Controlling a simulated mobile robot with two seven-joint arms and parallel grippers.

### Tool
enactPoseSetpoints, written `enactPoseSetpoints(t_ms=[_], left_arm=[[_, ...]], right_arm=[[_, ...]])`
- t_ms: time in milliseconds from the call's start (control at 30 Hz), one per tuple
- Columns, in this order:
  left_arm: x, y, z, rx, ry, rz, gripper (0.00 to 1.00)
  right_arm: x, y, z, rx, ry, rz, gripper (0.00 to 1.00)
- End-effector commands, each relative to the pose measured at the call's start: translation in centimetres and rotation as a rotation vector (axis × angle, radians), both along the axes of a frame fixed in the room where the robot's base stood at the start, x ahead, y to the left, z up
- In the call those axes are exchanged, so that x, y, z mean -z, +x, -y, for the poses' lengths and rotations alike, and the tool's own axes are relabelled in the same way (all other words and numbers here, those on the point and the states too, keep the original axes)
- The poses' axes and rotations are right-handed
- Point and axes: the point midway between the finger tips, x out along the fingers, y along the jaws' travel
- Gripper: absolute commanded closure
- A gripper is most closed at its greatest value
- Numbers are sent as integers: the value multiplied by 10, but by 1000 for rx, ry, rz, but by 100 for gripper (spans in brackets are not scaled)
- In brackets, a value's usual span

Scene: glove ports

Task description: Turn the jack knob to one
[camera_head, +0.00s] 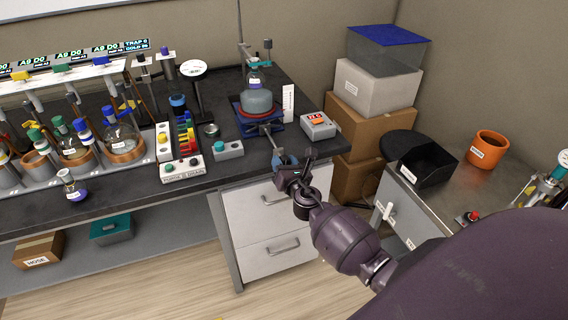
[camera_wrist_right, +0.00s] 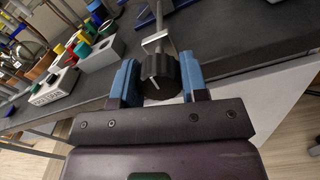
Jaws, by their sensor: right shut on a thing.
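The lab jack (camera_head: 247,128) is blue with a red plate and stands near the right end of the dark bench, carrying a grey round vessel (camera_head: 258,101). A rod runs from the jack toward the bench's front edge and ends in the black jack knob (camera_wrist_right: 160,72), which has a white mark on its face. My right gripper (camera_head: 284,161) is shut on the knob, one blue finger on each side of it in the wrist view. In the head view the gripper mostly hides the knob. A white scale strip (camera_head: 288,103) stands right of the jack; its marks are too small to read. My left gripper is not in view.
A grey box with a red display (camera_head: 318,126) sits right of the jack. A small box with a teal button (camera_head: 229,149) and a rack of coloured pieces (camera_head: 184,135) are to the left. White drawers (camera_head: 270,215) stand below the bench edge.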

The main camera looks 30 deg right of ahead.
Motion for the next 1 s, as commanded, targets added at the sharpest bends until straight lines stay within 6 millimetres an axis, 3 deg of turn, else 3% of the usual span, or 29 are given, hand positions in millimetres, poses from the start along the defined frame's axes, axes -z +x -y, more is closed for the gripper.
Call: enactPoseSetpoints(t_ms=[500, 1000], left_arm=[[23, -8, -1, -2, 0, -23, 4], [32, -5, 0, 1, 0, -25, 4]], right_arm=[[2, 0, -1, 1, 419, 100, 83], [1, 0, -2, 1, 883, 211, 83]])
